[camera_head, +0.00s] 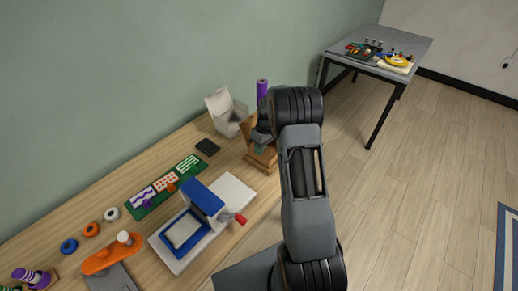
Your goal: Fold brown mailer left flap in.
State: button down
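The brown mailer (259,161) stands near the right end of the wooden workbench, partly hidden by my gripper and arm. One brown flap (247,126) stands up at its left. The rest of its flaps are hidden or too small to make out. My gripper (261,141) is over the mailer, close beside the raised flap. I cannot tell whether it touches the flap. Its fingers are small and partly hidden, so their opening does not show.
A white open box (226,112) and a purple cylinder (262,88) stand behind the mailer. A black square (207,147), a green board (166,187) and a blue-and-white press (203,205) with a red-tipped handle lie to the left. A grey table (412,45) stands far right.

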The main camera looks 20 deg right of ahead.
jog(key=y, duration=0.1)
jog(key=d+g+y+b, duration=0.1)
jog(key=y, duration=0.1)
jog(key=shift+w+f, duration=0.2)
jog(key=shift+f, duration=0.2)
jog(key=shift+w+d+f+g+y+b, duration=0.1)
jog(key=shift+g+y+b, duration=0.35)
jog(key=shift+y, duration=0.4)
jog(key=shift+w+d+f+g+y+b, duration=0.1)
jog(key=shift+g+y+b, duration=0.2)
jog(key=shift+g+y, duration=0.4)
jog(key=shift+y, duration=0.25)
jog(key=c, duration=1.8)
grip_release()
jog(key=o, duration=0.4)
jog(key=shift+o, duration=0.2)
jog(key=shift+r, duration=0.1)
